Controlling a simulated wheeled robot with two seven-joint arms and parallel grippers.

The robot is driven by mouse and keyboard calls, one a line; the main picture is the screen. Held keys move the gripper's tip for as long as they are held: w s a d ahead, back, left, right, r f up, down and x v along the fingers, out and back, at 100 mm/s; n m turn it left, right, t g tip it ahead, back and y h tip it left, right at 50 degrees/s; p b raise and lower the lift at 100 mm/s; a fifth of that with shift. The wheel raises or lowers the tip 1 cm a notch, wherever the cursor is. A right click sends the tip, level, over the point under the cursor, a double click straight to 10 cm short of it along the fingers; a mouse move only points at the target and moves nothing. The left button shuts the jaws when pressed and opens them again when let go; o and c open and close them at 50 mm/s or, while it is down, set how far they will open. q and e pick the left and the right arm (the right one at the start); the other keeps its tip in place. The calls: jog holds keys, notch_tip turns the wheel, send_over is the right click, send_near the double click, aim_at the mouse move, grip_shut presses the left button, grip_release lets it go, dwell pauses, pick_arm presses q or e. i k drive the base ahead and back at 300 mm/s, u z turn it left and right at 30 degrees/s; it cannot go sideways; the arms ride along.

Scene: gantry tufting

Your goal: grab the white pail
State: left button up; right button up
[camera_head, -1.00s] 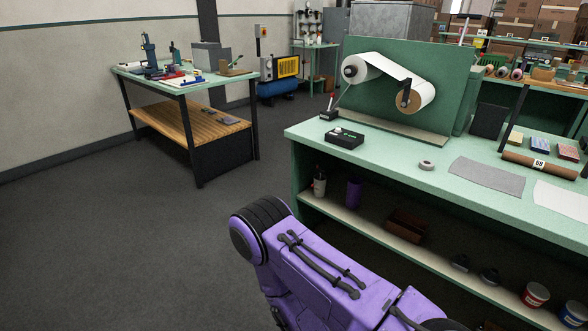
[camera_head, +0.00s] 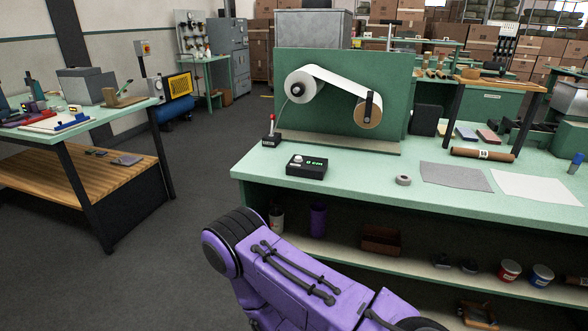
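I cannot make out a thing that is plainly a white pail. On the lower shelf of the green bench (camera_head: 330,181) stand a small red-and-white tub (camera_head: 509,271) and a small blue-and-white tub (camera_head: 541,276), at the right. A whitish container (camera_head: 276,218) stands at the shelf's left end, partly hidden by my purple arm, beside a purple cylinder (camera_head: 318,220). My purple arm link fills the bottom middle of the view, in front of the bench. Neither gripper shows.
The bench top holds a roll stand (camera_head: 345,100), a black display box (camera_head: 306,167), a tape roll (camera_head: 403,180) and grey and white sheets. A second table (camera_head: 135,118) stands at the left. Open grey floor (camera_head: 180,250) lies between them.

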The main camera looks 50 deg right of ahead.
aim_at(277, 228)
jog(key=z, duration=0.75)
jog(key=i, duration=0.8)
jog(key=z, duration=1.25)
jog(key=i, duration=0.35)
jog(key=z, duration=0.25)
